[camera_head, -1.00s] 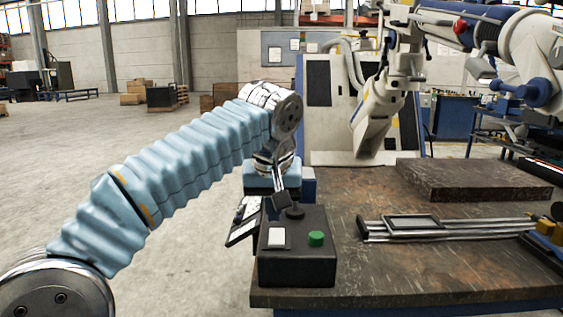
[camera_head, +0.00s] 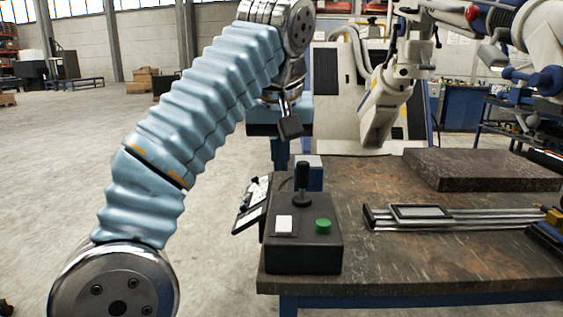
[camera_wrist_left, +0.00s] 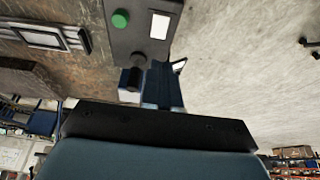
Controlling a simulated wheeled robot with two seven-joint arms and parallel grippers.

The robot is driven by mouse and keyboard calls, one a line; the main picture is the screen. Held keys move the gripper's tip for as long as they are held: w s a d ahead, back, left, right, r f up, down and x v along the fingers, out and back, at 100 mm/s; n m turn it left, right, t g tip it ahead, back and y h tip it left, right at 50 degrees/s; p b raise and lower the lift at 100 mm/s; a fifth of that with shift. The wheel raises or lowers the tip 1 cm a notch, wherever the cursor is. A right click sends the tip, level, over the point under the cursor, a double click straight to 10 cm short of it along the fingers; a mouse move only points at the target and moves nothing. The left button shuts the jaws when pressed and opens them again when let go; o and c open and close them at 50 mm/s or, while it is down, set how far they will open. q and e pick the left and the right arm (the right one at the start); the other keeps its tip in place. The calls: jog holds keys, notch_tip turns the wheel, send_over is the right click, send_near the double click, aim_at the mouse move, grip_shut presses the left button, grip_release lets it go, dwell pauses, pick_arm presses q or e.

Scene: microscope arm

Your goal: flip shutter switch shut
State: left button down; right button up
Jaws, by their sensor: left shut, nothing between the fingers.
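A dark control box (camera_head: 303,258) stands at the near left corner of the table. Its top carries a white square switch (camera_head: 284,223), a green button (camera_head: 323,226) and an upright black lever (camera_head: 302,184). No label shows which is the shutter switch. My left gripper (camera_head: 281,166) points down, shut and empty, behind and left of the lever and apart from it. In the left wrist view my shut fingers (camera_wrist_left: 160,68) show beside the lever (camera_wrist_left: 130,78), with the white switch (camera_wrist_left: 160,25) and green button (camera_wrist_left: 120,19) beyond. My right gripper is not in view.
A tilted dark panel (camera_head: 250,207) hangs at the box's left side. A blue and white block (camera_head: 307,170) stands behind the lever. Metal rails with a framed plate (camera_head: 420,212) and a dark slab (camera_head: 485,170) lie to the right. A white robot arm (camera_head: 385,105) stands behind.

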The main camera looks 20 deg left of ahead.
pick_arm(q)
jog(key=shift+w+d+r, duration=0.2)
jog(key=shift+w, duration=0.45)
send_near(286, 219)
jog(key=b+x, duration=0.1)
jog(key=x, duration=0.5)
jog(key=shift+w+f, duration=0.25)
jog(key=shift+f, duration=0.05)
jog(key=shift+s, duration=0.1)
